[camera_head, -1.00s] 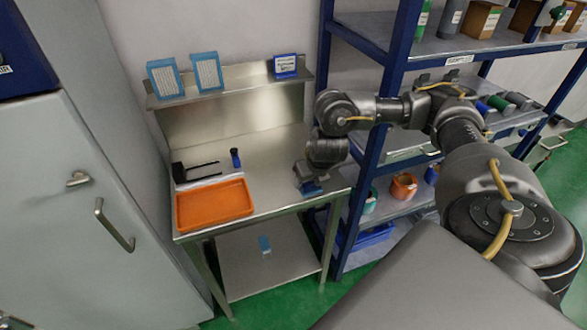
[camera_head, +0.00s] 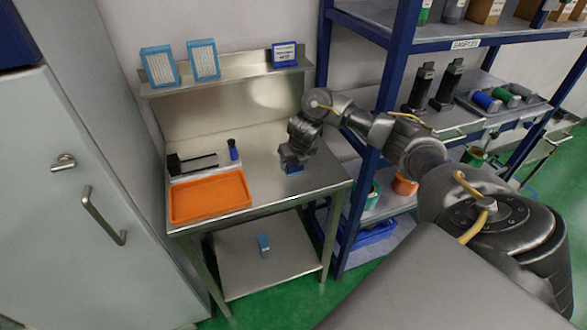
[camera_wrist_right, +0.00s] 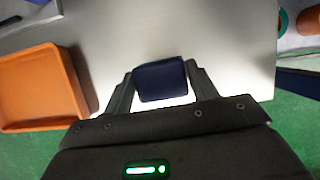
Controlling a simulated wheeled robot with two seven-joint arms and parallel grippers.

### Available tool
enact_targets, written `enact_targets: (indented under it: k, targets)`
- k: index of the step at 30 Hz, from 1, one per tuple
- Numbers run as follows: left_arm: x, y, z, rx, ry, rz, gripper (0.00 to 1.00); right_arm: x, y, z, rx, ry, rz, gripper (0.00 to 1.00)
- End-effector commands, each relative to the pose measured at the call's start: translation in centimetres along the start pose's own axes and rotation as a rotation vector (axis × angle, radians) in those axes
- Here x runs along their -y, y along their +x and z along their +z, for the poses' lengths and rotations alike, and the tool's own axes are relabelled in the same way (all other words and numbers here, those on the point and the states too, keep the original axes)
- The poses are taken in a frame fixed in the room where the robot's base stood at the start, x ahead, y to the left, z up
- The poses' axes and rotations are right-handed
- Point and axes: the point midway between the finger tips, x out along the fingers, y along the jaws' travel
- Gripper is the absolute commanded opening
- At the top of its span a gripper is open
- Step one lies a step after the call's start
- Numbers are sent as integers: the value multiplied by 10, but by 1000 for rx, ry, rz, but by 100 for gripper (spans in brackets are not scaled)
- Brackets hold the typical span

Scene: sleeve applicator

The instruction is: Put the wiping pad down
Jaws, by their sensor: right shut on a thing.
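The blue wiping pad (camera_head: 294,170) is at the right part of the steel table (camera_head: 270,197), under my right gripper (camera_head: 291,160). In the right wrist view the dark blue pad (camera_wrist_right: 161,81) sits between the two fingers of my right gripper (camera_wrist_right: 160,88), which is shut on it. The bare table top (camera_wrist_right: 225,50) lies beyond the pad. I cannot tell whether the pad touches the table. My left gripper does not show in either view.
An orange tray (camera_head: 210,198) stands at the table's front left. A sleeve applicator (camera_head: 190,163) and a small blue-and-black item (camera_head: 233,150) are behind it. A blue-framed shelf rack (camera_head: 385,110) stands close on the right. The table's middle is clear.

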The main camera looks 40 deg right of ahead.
Motion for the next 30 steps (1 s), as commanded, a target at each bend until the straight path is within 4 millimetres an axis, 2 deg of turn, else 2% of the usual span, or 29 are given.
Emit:
enact_targets:
  k: [4,7,10,17,18,22,30]
  targets:
    - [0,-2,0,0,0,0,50,1,17,4,-3,4,-2,40]
    - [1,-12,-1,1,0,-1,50,2,29,-3,-5,2,-4,40]
    - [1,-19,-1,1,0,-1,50,1,35,-4,-2,1,-3,40]
    - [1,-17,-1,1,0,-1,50,1,41,-7,-2,0,-3,40]
    - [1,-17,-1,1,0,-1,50,1,41,-7,-3,0,-3,60]
    - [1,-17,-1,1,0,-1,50,1,41,-7,-2,0,-2,77]
    - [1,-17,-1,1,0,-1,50,1,41,-6,0,0,-2,80]
